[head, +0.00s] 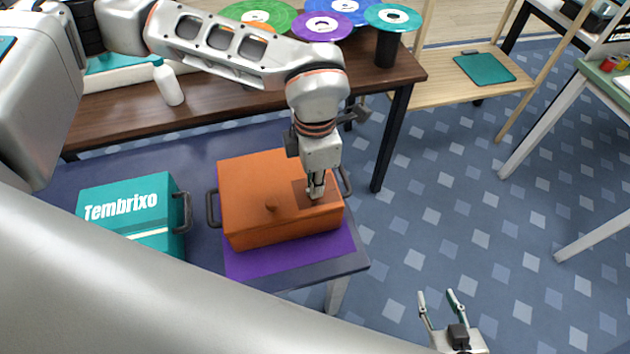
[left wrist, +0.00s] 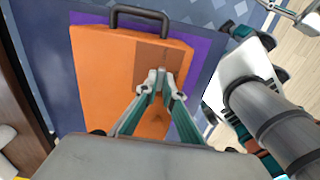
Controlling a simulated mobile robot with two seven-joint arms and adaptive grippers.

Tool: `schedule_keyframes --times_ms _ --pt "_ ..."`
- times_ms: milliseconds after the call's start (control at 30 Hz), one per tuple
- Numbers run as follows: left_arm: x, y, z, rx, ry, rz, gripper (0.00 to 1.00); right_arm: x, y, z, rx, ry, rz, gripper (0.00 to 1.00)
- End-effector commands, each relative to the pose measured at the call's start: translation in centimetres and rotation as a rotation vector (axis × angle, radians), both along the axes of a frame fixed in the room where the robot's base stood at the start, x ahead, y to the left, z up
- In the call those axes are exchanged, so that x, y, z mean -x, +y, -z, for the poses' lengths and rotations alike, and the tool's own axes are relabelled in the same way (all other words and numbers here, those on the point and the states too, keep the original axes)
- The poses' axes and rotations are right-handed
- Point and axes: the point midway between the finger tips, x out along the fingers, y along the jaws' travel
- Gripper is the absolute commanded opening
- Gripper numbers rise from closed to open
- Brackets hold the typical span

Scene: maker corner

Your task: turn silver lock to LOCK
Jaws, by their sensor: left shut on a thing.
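The orange case (head: 265,190) lies on a purple mat (head: 290,258) on the dark table. A brown panel (head: 302,190) is on its top, and the panel also shows in the left wrist view (left wrist: 150,52). My left gripper (head: 316,196) points down at this panel, its fingertips close together in the left wrist view (left wrist: 158,82), shut on the small silver lock. The fingers hide most of the lock, so its turn angle and any LOCK marking cannot be read. My right gripper (head: 439,293) is open and empty, low over the floor at the right.
A teal Tembrixo case (head: 125,212) stands left of the orange case. Behind is a brown bench with a white bottle (head: 168,83) and several coloured discs (head: 321,26). The patterned floor to the right is clear.

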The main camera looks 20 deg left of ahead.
Motion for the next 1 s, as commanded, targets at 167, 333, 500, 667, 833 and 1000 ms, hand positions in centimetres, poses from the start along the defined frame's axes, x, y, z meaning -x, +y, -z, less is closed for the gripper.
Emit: schedule_keyframes --times_ms 167,333,500,667,833,1000 --pt "-0.1 0.0 0.0 0.000 -0.002 0.000 0.24 0.0 0.0 0.0 0.000 0.000 0.000 0.40" --pt "0.0 0.0 0.0 0.000 -0.001 0.000 0.24 0.0 0.0 0.0 0.000 0.000 0.000 0.40" --pt "0.0 0.0 -0.1 0.000 -0.001 -0.001 0.24 -0.2 -0.1 -0.2 0.003 -0.005 -0.001 0.40" --pt "-0.1 0.0 -1.3 0.001 -0.003 -0.001 0.24 -0.2 -0.1 -0.1 0.002 -0.004 -0.001 0.40" --pt "-0.2 0.0 -4.5 0.001 -0.006 -0.002 0.24 -0.1 0.0 -0.1 0.002 -0.002 0.000 0.40" --pt "-0.2 0.0 -8.0 0.001 -0.007 -0.002 0.24 -0.1 0.0 0.0 0.000 -0.001 -0.001 0.40"
